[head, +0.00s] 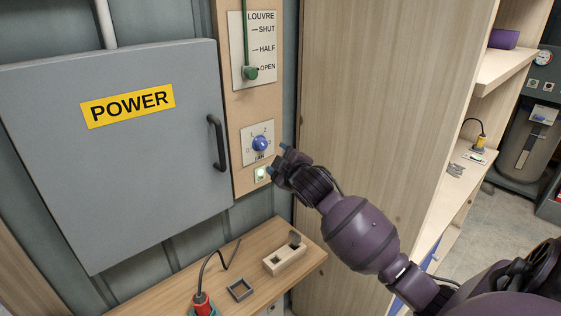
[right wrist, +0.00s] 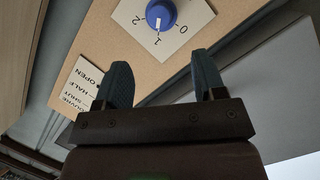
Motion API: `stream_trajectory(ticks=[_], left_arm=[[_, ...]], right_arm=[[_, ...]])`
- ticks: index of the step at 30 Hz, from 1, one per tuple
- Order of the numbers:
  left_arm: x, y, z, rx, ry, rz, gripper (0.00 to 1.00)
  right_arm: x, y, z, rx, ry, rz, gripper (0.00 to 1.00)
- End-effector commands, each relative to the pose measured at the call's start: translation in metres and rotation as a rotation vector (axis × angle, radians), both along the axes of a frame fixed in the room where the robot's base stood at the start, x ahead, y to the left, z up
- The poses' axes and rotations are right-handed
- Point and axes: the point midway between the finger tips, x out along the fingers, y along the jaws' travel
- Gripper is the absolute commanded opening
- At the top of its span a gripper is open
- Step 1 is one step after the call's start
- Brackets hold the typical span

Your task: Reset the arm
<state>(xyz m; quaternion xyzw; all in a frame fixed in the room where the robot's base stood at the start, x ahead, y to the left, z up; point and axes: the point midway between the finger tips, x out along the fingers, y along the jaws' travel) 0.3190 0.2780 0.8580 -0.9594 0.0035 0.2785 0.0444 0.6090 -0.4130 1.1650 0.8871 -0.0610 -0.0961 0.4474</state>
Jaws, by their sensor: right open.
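My right arm comes in from the right in the head view. Its gripper (head: 277,158) is by the wall panel, just below and right of the blue fan knob (head: 260,143). In the right wrist view the two dark fingers of the gripper (right wrist: 163,72) stand apart with nothing between them. The blue knob (right wrist: 160,15) shows beyond the fingertips, on its white dial plate, clear of them. My left gripper is not in view.
A closed grey POWER cabinet (head: 100,200) with a black handle (head: 217,143) is at the left. The green louvre lever (head: 250,73) is at OPEN. A wooden shelf (head: 255,250) below holds a wooden block (head: 285,258), a square frame (head: 240,290) and a red plug (head: 202,304).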

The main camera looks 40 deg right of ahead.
Motion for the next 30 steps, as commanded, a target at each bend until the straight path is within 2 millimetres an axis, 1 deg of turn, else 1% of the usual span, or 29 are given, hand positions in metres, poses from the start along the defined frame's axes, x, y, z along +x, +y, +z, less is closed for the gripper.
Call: stream_trajectory(ticks=[15, 20, 23, 24, 27, 29, 30], left_arm=[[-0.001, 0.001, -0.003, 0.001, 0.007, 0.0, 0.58], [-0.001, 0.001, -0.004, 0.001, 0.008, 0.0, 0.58], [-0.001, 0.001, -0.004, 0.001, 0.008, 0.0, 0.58], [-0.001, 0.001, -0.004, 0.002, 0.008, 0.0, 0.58], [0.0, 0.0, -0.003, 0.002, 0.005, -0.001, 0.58], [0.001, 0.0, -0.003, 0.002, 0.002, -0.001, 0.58], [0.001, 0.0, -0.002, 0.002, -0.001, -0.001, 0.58]], right_arm=[[0.0, 0.0, 0.0, 0.0, 0.0, 0.0, 0.64], [0.0, 0.001, 0.002, 0.037, -0.021, 0.005, 0.64], [0.002, 0.011, 0.009, 0.11, -0.078, 0.041, 0.64], [0.002, 0.022, 0.008, 0.16, -0.103, 0.07, 0.64], [-0.011, 0.042, -0.024, 0.276, -0.099, 0.109, 0.64], [-0.021, 0.051, -0.043, 0.326, -0.087, 0.12, 0.64], [-0.028, 0.057, -0.057, 0.36, -0.076, 0.125, 0.64]])
